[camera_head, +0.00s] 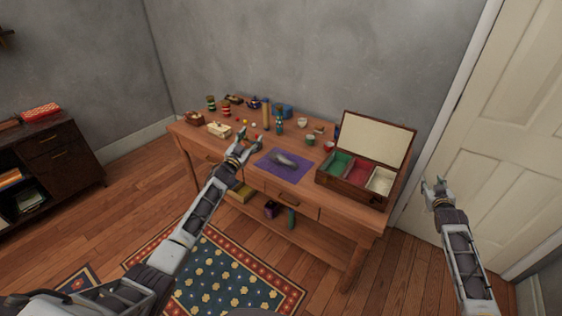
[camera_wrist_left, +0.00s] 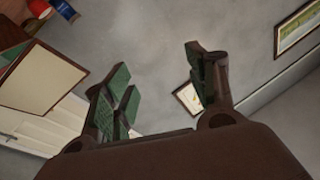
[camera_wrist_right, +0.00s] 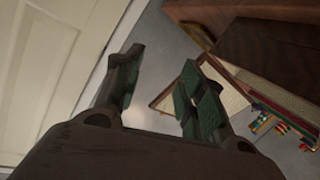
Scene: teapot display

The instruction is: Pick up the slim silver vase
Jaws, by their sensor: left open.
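A slim silver vase (camera_head: 286,161) lies on its side on a purple cloth (camera_head: 270,168) at the front middle of the wooden table. My left gripper (camera_head: 243,142) is over the table's front edge, to the left of the vase and apart from it. Its fingers are spread and empty in the left wrist view (camera_wrist_left: 165,85). My right gripper (camera_head: 434,186) is off the table's right side, near the door. Its fingers are spread with nothing between them in the right wrist view (camera_wrist_right: 157,85). The vase does not show in either wrist view.
An open wooden box (camera_head: 353,183) with coloured compartments stands right of the cloth, its lid raised. Several small pots, cups and jars stand along the back and left of the table (camera_head: 230,152). A cream lidded box (camera_head: 219,129) is left of my left gripper. A patterned rug (camera_head: 222,282) lies in front.

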